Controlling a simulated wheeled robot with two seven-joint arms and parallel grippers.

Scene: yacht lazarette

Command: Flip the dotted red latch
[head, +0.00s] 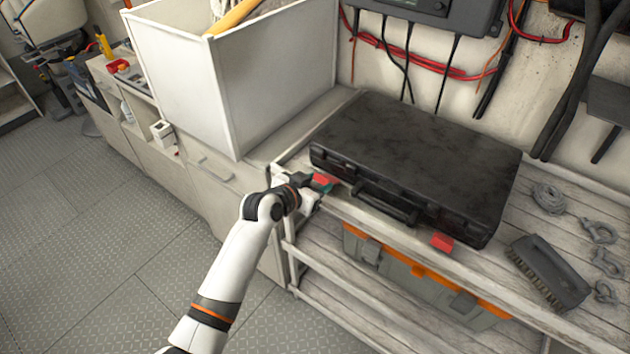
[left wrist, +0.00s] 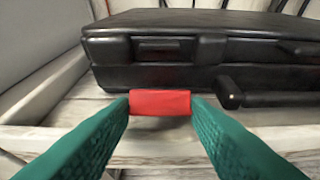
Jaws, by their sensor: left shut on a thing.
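A black case (head: 415,150) lies flat and closed on the wooden shelf, with its handle (head: 385,203) at the front. A red latch (head: 321,179) is at the left of its front and a second red latch (head: 442,242) is at the right. No dots can be made out on either. My left gripper (head: 325,185) is at the left latch. In the left wrist view its green fingers (left wrist: 160,104) are shut on the sides of this red latch (left wrist: 160,101), which sticks out below a dark recess in the case front. My right gripper is out of view.
A tall white bin (head: 270,80) stands left of the case. A brush (head: 548,272) and several shackles (head: 605,262) lie to the right. A grey and orange toolbox (head: 420,280) sits on the lower shelf. Cables hang on the wall behind. The floor at left is clear.

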